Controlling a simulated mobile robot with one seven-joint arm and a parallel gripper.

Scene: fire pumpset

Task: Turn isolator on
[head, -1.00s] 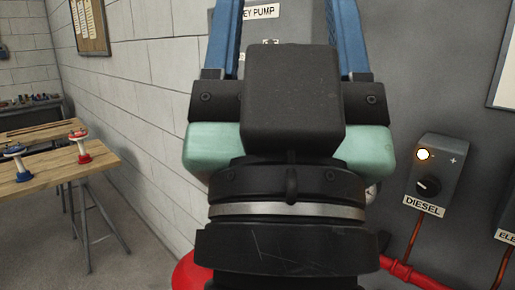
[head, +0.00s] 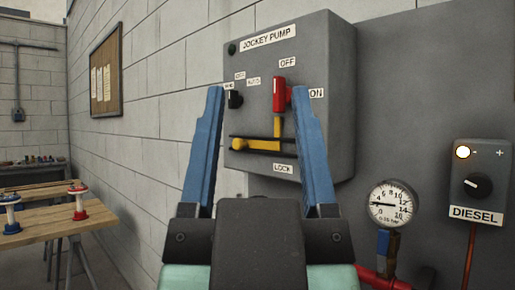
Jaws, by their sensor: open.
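The jockey pump box (head: 338,60) is a grey panel on the wall in the head view. Its isolator has a red handle (head: 279,95) that stands upright below the OFF label (head: 287,62); the ON label (head: 317,93) is to its right. A yellow lock piece (head: 255,146) runs below the handle, above the LOCK label (head: 283,169). My gripper (head: 254,95) is open, its two blue fingers pointing up in front of the box. The right fingertip appears close beside the red handle; I cannot tell whether they touch.
A small black selector knob (head: 235,99) is on the box's left. A pressure gauge (head: 391,204) and the DIESEL control box (head: 479,185) are at the lower right. A wooden table (head: 45,225) with red and blue valves stands at the left.

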